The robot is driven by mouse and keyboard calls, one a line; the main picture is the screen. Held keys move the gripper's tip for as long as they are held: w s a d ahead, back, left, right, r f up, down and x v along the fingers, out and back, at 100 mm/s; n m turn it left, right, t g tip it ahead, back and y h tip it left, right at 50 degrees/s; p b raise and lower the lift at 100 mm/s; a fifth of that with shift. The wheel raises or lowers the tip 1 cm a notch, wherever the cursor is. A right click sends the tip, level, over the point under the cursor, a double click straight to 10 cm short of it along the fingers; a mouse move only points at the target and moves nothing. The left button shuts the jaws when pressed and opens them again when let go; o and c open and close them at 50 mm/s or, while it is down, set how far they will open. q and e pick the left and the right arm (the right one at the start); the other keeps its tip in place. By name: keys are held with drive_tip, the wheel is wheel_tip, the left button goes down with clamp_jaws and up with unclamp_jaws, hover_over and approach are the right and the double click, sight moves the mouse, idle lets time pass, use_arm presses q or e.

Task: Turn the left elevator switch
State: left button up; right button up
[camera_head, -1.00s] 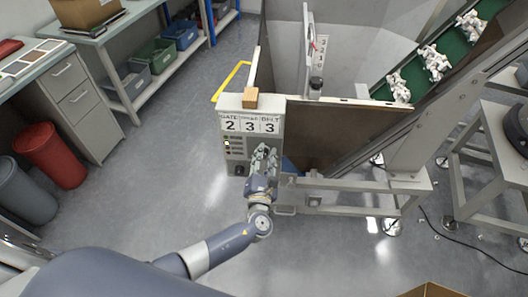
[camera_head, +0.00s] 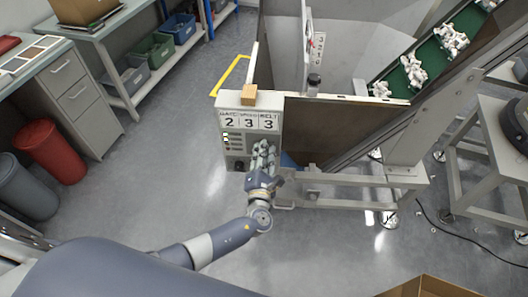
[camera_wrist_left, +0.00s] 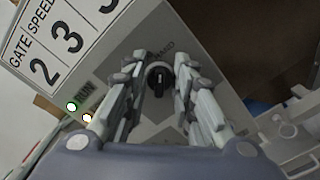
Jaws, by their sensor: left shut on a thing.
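The grey control box (camera_head: 227,100) stands in the middle of the head view, with the counters 2, 3, 3 on its sloped face. My left gripper (camera_head: 264,150) is at the right part of that face. The left wrist view shows a black rotary switch (camera_wrist_left: 158,80) between the fingers of the same gripper (camera_wrist_left: 160,88), which is shut on it. Lettering beside the switch is partly hidden. A second dark knob (camera_head: 239,165) is left of the gripper. My right gripper is out of view.
A green belt (camera_head: 432,53) carrying several white parts rises at the right beside a grey hopper (camera_head: 370,30). Lit lamps (camera_wrist_left: 72,107) show beside the RUN label. A wooden block (camera_head: 249,95) lies on the box. Open floor lies to the left.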

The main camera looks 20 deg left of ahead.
use_arm(q)
drive_tip(key=o, duration=0.9)
drive_tip(key=shift+o, duration=0.2)
drive_tip(key=shift+s, duration=0.1)
drive_tip(key=v, duration=1.2)
drive_tip(key=s+a+f+n+g, duration=0.3)
drive_tip(key=f+n, duration=0.1)
drive_tip(key=f, duration=0.5)
drive_tip(key=s+a+f+n+g, duration=0.2)
drive_tip(key=a+f+n+g, duration=0.15)
drive_tip(key=f, duration=0.45)
drive_tip(key=s+a+f+n+g, duration=0.4)
drive_tip(key=s+f+n+g, duration=0.2)
drive_tip(key=s+f+n, duration=0.7)
drive_tip(key=s+f+n+g+h, duration=0.2)
drive_tip(key=s+f+n, duration=0.2)
drive_tip(key=s+n, duration=0.6)
drive_tip(key=s+f+n+g+h, duration=0.1)
drive_tip(key=s+f+n, duration=0.4)
drive_tip(key=s+n, duration=0.5)
drive_tip(key=shift+s+d+f+g+h, duration=0.4)
drive_tip(key=shift+s+d+g, duration=0.15)
drive_tip(key=shift+s, duration=0.1)
